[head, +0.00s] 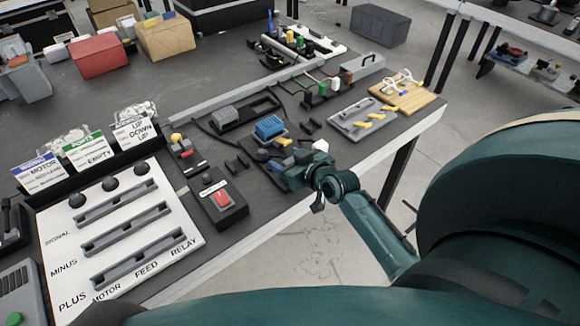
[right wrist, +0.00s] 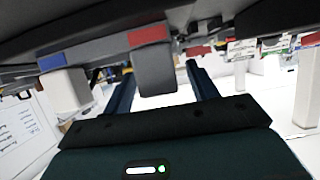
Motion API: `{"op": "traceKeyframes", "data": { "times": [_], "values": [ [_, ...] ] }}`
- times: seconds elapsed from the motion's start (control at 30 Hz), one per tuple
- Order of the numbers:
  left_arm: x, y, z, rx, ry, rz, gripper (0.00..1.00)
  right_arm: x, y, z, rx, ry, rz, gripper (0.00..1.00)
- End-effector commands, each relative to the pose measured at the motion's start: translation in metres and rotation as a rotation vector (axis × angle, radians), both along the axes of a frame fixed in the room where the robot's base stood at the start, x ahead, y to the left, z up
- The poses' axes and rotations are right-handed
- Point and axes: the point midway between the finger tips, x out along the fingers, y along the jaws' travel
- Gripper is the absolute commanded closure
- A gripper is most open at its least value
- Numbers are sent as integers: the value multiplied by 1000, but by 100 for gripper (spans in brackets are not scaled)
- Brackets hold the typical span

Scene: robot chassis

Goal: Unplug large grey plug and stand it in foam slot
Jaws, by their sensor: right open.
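My right gripper (head: 297,176) is at the front edge of the workbench, beside a group of small connectors. In the right wrist view the two fingers of my right gripper (right wrist: 160,88) are apart. A grey block (right wrist: 155,72), which looks like the large grey plug, stands between them below a red mark, with visible gaps on both sides. In the head view a grey block (head: 303,156) sits just ahead of the gripper, partly hidden by it. I cannot tell which part is the foam slot; a dark tray (head: 262,106) holds another grey block (head: 224,117). My left gripper is not in view.
A blue block (head: 269,127) stands behind the gripper. A black box with a red switch (head: 222,198) is to its left. A grey tray with yellow pieces (head: 350,124) and a wooden board (head: 410,98) lie to the right. A white labelled panel (head: 118,232) fills the near left.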

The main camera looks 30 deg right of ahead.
Motion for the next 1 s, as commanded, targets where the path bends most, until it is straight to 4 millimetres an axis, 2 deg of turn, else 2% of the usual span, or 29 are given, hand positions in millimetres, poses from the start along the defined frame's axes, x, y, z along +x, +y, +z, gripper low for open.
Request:
{"op": "traceKeyframes", "data": {
  "times": [0.1,0.3,0.9,1.0],
  "values": [
    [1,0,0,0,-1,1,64,7,1,-3,-1,0,0,42],
    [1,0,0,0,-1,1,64,6,1,-3,-1,0,0,42],
    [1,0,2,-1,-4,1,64,6,1,-3,-1,0,0,90],
    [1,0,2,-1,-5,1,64,6,1,-3,-1,0,0,90]
  ]
}}
